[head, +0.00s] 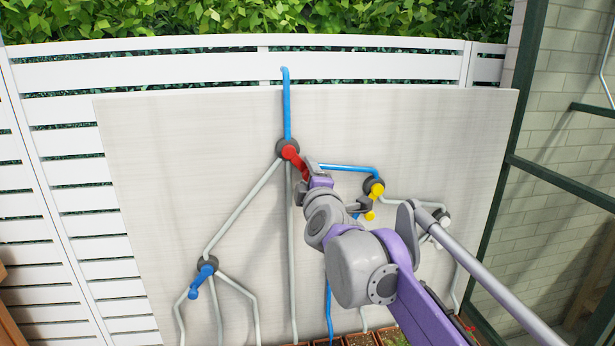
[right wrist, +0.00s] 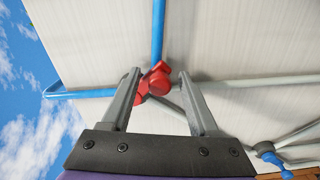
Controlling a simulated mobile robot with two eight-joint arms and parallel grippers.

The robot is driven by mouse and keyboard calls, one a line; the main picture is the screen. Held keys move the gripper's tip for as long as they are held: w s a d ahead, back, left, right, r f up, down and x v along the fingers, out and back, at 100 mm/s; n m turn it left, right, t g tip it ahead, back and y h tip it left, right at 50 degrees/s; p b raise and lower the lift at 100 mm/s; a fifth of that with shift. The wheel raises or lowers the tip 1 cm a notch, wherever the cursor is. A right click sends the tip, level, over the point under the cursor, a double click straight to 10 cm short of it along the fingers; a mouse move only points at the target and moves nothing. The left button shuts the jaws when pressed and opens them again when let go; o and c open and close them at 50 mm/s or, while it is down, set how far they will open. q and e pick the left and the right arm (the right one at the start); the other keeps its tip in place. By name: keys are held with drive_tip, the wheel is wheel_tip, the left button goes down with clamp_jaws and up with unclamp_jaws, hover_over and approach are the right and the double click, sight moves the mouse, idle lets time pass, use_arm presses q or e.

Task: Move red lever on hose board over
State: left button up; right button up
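The red lever (head: 293,156) sits on a round grey valve hub at the upper middle of the pale hose board (head: 190,140). It points down and to the right in the head view. My right gripper (head: 311,172) is at the lever's lower end, which it partly hides. In the right wrist view the red lever (right wrist: 158,80) lies between the spread fingertips of the right gripper (right wrist: 160,78). It seems closer to the left finger; I cannot tell whether they touch. My left gripper is not in view.
A blue pipe (head: 286,105) rises from the red lever's hub. A blue lever (head: 202,279) is at lower left, and a yellow lever (head: 376,190) is right of my right gripper, partly behind my arm. A white fence (head: 150,70) stands behind. The board's upper left is clear.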

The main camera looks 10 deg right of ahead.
drive_tip(key=s+b, duration=0.1)
drive_tip(key=s, duration=0.9)
drive_tip(key=shift+s, duration=0.4)
drive_tip(key=s+f+m+g+y+p, duration=0.1)
drive_tip(key=s+f+m+g+p, duration=0.15)
drive_tip(key=s+f, duration=0.55)
drive_tip(key=s+f+m+g+y+p, duration=0.15)
drive_tip(key=s+f+m+g, duration=0.25)
drive_tip(key=f, duration=0.8)
drive_tip(key=s+d+f+m+g+h+p, duration=0.1)
drive_tip(key=s+d+f+m+g, duration=0.1)
drive_tip(key=s+f, duration=0.5)
drive_tip(key=s+d+f+m+g+h, duration=0.1)
drive_tip(key=s+d+f+m+g, duration=0.2)
drive_tip(key=s+f+m, duration=0.4)
drive_tip(key=shift+s+d+f+g+p, duration=0.4)
drive_tip(key=shift+s+f+g, duration=0.15)
drive_tip(key=shift+f, duration=0.35)
drive_tip(key=shift+m+h, duration=0.25)
